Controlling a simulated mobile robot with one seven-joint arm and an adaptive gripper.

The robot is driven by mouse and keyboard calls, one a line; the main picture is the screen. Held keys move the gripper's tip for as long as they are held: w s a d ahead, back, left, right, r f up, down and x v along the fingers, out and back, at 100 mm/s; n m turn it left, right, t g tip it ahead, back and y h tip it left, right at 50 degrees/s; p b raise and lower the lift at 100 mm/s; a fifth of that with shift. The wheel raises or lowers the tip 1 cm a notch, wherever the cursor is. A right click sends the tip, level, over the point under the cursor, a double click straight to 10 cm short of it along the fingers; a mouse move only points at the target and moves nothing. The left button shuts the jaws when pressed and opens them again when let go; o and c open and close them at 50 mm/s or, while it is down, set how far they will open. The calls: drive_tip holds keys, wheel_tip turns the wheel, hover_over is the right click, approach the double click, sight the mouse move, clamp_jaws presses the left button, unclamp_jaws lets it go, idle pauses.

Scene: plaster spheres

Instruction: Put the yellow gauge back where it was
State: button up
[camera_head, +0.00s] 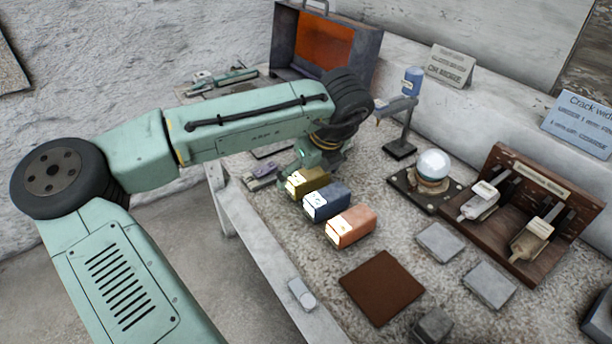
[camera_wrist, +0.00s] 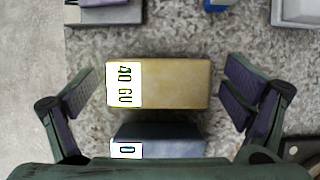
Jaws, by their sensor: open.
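The yellow gauge (camera_head: 308,182) is a mustard block with a white label on its end. It lies on the gritty tabletop at the upper left end of a row of three blocks. In the wrist view the yellow gauge (camera_wrist: 172,83) lies between my open fingers, with visible space on both sides. My gripper (camera_wrist: 160,88) is empty above it; in the head view my gripper (camera_head: 306,158) is partly hidden by my arm. The blue block (camera_head: 327,201) is beside the yellow one, and the orange block (camera_head: 351,226) is beyond it.
A purple-grey block (camera_head: 262,177) sits near the table edge. A brown square pad (camera_head: 381,287) lies bare in front. A glass ball on a stand (camera_head: 432,168), a dark pole stand (camera_head: 400,147) and a wooden rack (camera_head: 541,192) with two gauges stand to the right.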

drive_tip(key=b+v, duration=0.1)
drive_tip(key=v, duration=1)
drive_tip(key=shift+d, duration=0.15)
